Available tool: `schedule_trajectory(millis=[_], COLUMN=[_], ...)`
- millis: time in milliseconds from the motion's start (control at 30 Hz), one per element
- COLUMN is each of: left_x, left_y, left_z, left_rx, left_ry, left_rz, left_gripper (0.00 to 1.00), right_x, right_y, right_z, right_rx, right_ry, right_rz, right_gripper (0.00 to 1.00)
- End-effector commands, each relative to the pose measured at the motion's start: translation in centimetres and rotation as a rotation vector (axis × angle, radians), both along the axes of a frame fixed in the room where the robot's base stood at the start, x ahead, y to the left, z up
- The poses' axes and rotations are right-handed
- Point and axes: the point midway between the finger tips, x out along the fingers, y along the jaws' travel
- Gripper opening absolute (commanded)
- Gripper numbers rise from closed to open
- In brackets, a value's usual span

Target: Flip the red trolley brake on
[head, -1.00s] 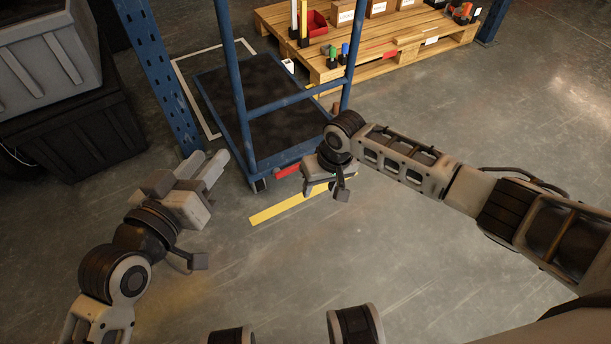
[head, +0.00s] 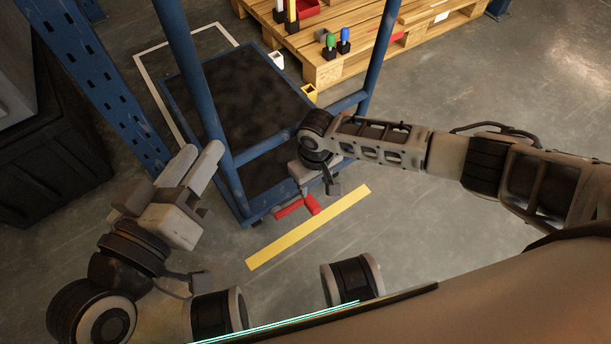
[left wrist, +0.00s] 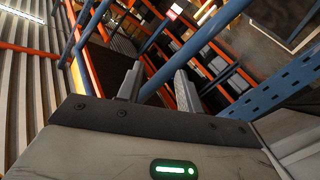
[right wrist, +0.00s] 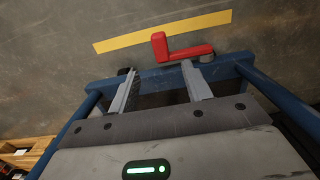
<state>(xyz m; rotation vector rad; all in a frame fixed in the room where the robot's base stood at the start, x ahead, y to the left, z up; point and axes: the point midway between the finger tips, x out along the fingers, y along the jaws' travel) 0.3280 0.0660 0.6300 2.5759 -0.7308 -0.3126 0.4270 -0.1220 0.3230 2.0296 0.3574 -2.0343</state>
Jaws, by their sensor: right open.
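The blue trolley (head: 243,212) with a dark deck stands ahead of me in the head view. Its red brake (head: 297,207) sits at the near end, low by the floor. In the right wrist view the red brake (right wrist: 185,53) is an L-shaped lever beyond the blue end rail. My right gripper (head: 312,190) is open and empty, pointing down at the trolley's near end; in the right wrist view its fingertips (right wrist: 157,68) are just short of the lever, with no clear contact. My left gripper (head: 203,160) is open and empty, left of the trolley's upright.
A yellow floor strip (head: 307,228) lies in front of the trolley. A blue rack post (head: 110,95) and dark crates (head: 50,150) stand at the left. A wooden pallet (head: 330,70) with small items is behind. The floor at the right is clear.

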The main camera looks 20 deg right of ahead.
Motion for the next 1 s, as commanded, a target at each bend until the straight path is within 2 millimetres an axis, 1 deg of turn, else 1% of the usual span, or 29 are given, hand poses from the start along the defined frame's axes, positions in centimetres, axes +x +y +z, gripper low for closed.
schedule_trajectory(millis=[167, 267, 433, 600, 700, 800, 1000], left_x=[0.5, 1.0, 2.3, 2.1, 1.6, 1.0, 0.5], left_y=[0.1, 0.2, 0.7, 0.9, 0.8, 0.7, 0.6], left_z=[0.3, 1.1, 4.4, 7.8, 9.2, 10.2, 11.1], left_rx=[0.001, 0.0, 0.074, 0.142, 0.169, 0.188, 0.2], left_ry=[-0.06, -0.141, -0.437, -0.736, -0.871, -0.965, -1.035], left_rz=[0.005, 0.011, 0.044, 0.069, 0.078, 0.081, 0.086], left_gripper=[0.36, 0.36, 0.36, 0.36, 0.36, 0.36, 0.36], right_x=[-0.1, -0.1, -0.1, -0.1, 0.0, 0.0, 0.0], right_y=[0.1, 0.0, 0.0, 0.0, 0.1, 0.1, 0.0], right_z=[-1.7, -3.6, -6.9, -9.8, -10.9, -11.6, -12.0], right_rx=[0.0, -0.001, -0.001, 0.0, 0.001, 0.001, 0.001], right_ry=[0.002, 0.002, 0.002, 0.001, 0.001, 0.0, -0.001], right_rz=[0.0, 0.0, 0.0, 0.0, 0.0, 0.0, 0.0], right_gripper=[0.49, 0.49, 0.49, 0.49, 0.49, 0.49, 0.49])
